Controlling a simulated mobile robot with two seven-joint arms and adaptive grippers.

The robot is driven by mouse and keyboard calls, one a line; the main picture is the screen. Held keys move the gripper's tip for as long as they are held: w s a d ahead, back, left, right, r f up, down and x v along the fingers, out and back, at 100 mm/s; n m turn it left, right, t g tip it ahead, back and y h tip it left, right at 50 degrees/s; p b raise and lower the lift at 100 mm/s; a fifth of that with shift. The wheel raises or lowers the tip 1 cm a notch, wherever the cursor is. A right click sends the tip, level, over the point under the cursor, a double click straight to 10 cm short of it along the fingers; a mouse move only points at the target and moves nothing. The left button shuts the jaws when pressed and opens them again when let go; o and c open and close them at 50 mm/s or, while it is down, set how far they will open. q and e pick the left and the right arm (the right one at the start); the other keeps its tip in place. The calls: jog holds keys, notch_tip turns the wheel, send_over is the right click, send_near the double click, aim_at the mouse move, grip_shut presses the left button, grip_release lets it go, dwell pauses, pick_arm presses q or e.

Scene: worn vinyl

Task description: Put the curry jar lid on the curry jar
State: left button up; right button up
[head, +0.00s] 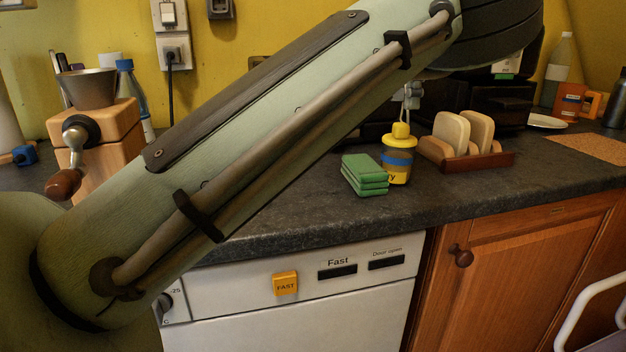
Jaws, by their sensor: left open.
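The curry jar (397,167) stands upright on the dark worktop, brownish with a blue band and a yellow label partly reading "ry". The yellow curry jar lid (400,139), with a raised knob, rests on top of the jar. I cannot tell whether it is fully seated. My left arm crosses the picture from lower left to upper right. My left gripper (411,96) shows only as small grey fingertips just above the lid's knob, open; the rest is hidden by the arm. My right gripper is not in view.
A stack of green sponges (364,176) lies close left of the jar. A wooden rack (479,160) with beige slabs stands close right. A wooden grinder (107,140) is at the left. A white plate (547,121) lies at the back right. The worktop's front is clear.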

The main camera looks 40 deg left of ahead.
pick_arm(q)
jog(key=shift+r+p, duration=1.05)
jog(key=shift+r, duration=0.3)
notch_tip(320, 180, up, 8)
jog(key=shift+f, duration=0.25)
jog(key=shift+f, duration=0.1)
jog(key=shift+f, duration=3.85)
